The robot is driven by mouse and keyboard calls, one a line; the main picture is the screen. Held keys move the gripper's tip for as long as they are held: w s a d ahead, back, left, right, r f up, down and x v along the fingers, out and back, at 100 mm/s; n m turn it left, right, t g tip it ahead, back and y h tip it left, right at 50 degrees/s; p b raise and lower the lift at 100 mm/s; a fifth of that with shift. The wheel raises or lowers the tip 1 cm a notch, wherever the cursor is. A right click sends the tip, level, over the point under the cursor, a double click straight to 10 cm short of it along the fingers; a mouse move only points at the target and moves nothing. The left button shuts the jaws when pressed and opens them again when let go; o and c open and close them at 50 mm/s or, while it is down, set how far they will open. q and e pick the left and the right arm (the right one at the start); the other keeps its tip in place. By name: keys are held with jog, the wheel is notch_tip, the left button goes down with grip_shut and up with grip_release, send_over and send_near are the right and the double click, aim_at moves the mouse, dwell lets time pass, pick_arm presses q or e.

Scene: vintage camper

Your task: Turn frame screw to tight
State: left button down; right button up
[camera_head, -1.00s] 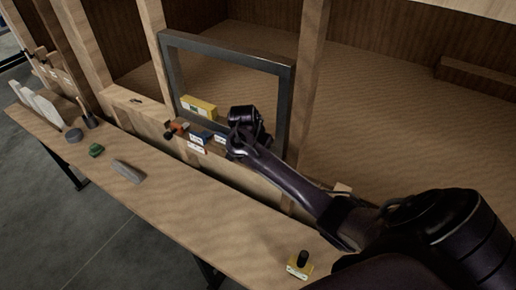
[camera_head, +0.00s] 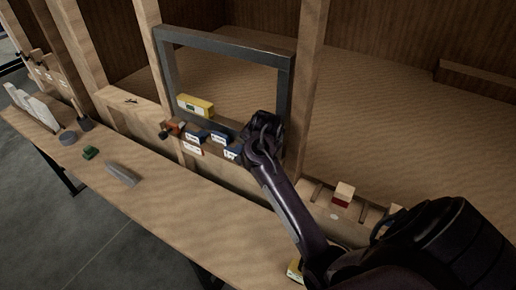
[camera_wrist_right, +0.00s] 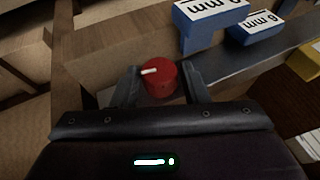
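A red round knob (camera_wrist_right: 160,78) with a white pointer shows in the right wrist view, set by the dark frame; its pointer points left. My right gripper (camera_wrist_right: 160,70) has its two fingers apart on either side of this knob, with narrow gaps that leave contact unclear. In the head view my right arm reaches to the lower right corner of the grey window frame (camera_head: 225,42), and the wrist (camera_head: 264,130) hides the knob and the fingertips. My left gripper is not in view.
Blue blocks with "mm" labels (camera_wrist_right: 208,18) sit beside the knob, and others (camera_head: 195,136) line the frame's lower edge. A yellow box (camera_head: 196,105) and an orange item (camera_head: 172,128) are near. The bench (camera_head: 190,205) holds a grey block (camera_head: 122,174); its middle is clear.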

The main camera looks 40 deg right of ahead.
jog(key=shift+o, duration=1.2)
jog(key=v, duration=0.7)
jog(key=shift+s+r, duration=0.15)
jog(key=shift+r, duration=0.2)
jog(key=shift+a, duration=0.1)
